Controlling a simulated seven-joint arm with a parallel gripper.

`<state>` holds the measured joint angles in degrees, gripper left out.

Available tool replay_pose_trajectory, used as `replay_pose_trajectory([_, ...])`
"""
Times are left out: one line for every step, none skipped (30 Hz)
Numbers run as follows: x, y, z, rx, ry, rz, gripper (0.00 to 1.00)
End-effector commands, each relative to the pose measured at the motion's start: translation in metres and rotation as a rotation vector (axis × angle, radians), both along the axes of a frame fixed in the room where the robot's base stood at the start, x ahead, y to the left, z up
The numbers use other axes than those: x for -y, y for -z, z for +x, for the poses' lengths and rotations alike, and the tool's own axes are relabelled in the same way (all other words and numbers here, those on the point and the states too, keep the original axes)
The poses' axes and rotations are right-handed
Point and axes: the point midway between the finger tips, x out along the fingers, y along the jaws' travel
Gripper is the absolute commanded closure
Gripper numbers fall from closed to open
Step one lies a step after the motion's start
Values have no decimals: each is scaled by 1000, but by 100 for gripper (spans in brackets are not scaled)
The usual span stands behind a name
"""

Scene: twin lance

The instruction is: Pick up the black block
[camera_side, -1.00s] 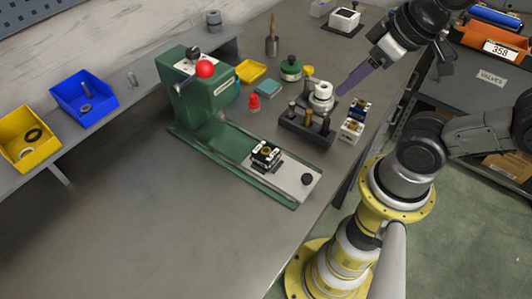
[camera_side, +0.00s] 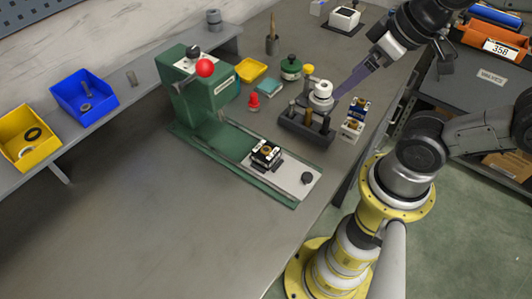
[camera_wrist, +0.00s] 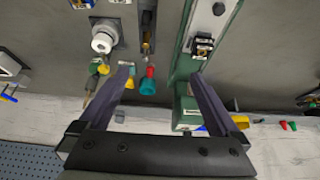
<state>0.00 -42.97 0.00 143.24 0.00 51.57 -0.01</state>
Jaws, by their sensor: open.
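A small black block (camera_side: 267,153) with a brass-coloured centre sits on the light grey plate of the green press's slide. In the wrist view it shows at the upper right (camera_wrist: 203,45), on the green rail. My gripper (camera_side: 338,97) is open and empty, its long dark fingers pointing down and left, above and to the right of the block in the side view. In the wrist view the two fingers (camera_wrist: 160,73) stand wide apart with nothing between them. The block is beyond the right fingertip, clear of it.
The green press (camera_side: 205,88) with a red ball stands left of the block. A dark rack (camera_side: 300,130) with pins and a white-topped part (camera_side: 322,90) are near my fingers. Small jars and a yellow tray (camera_side: 251,71) lie behind. The front bench is clear.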

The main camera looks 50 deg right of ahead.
Motion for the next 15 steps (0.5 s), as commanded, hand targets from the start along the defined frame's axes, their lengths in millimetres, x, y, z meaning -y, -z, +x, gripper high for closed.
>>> replay_pose_trajectory([0, 0, 0, 0, -5, -3, 2])
replay_pose_trajectory([0, 0, 0, 0, -14, -8, 2])
replay_pose_trajectory([0, 0, 0, -2, -33, -17, 2])
replay_pose_trajectory([0, 0, -1, -5, -54, -29, 2])
replay_pose_trajectory([0, 0, -1, -6, -80, -43, 2])
replay_pose_trajectory([0, -3, 0, -5, -122, -65, 2])
replay_pose_trajectory([0, -7, 1, -2, -160, -85, 2])
replay_pose_trajectory([0, -10, 3, -5, -202, -108, 2])
replay_pose_trajectory([-1, -14, 8, -13, -267, -139, 2])
replay_pose_trajectory([-2, -16, 12, -26, -322, -162, 2])
replay_pose_trajectory([-4, -19, 16, -39, -382, -185, 2])
replay_pose_trajectory([-7, -22, 24, -58, -467, -216, 2])
replay_pose_trajectory([-10, -23, 31, -78, -538, -237, 2])
replay_pose_trajectory([-14, -24, 38, -98, -611, -258, 2])
replay_pose_trajectory([-21, -24, 49, -125, -713, -285, 2])
